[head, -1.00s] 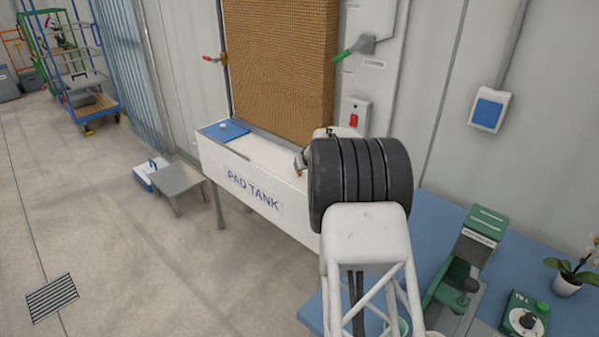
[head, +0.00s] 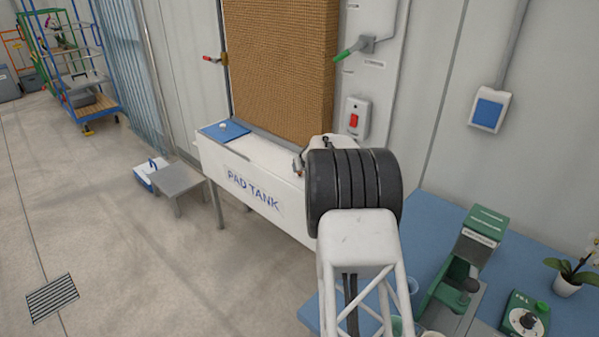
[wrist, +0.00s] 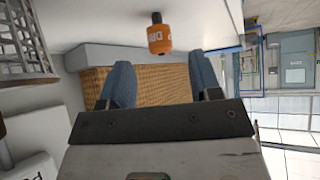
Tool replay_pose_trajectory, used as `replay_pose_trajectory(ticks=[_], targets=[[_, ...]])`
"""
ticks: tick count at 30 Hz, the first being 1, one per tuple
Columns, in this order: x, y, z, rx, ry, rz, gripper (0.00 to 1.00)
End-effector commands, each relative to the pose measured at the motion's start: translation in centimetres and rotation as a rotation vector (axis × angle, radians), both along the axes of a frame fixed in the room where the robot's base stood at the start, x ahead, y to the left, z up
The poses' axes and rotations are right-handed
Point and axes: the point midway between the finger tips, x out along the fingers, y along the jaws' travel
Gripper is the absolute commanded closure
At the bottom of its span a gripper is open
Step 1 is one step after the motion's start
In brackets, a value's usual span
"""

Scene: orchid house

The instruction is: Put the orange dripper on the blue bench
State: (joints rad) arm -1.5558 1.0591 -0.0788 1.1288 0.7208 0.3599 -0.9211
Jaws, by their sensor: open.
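The orange dripper (wrist: 159,40), a small orange cylinder with white lettering and a dark tip, shows in the wrist view beyond my fingertips. My gripper (wrist: 163,76) has its two blue-grey fingers spread wide with nothing between them. The dripper is apart from both fingers, roughly in line with the gap. In the head view my arm hides the dripper and most of my gripper. The blue bench (head: 440,212) stands at the lower right of the head view.
The white pad tank (head: 252,180) lies beyond my arm under a brown pad (head: 280,65). On the bench are a green device (head: 470,260), a dial box (head: 524,316) and a potted orchid (head: 567,283). A low grey stool (head: 177,181) stands on the floor left.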

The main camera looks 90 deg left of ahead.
Motion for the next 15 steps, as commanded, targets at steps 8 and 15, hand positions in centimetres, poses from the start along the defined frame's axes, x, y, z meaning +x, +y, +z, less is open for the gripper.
replay_pose_trajectory(ticks=[8, 15], targets=[[-0.1, 0.1, -0.2, 0.000, 0.000, 0.000, 0.42], [-0.3, 0.8, -1.1, -0.001, 0.001, -0.001, 0.42]])
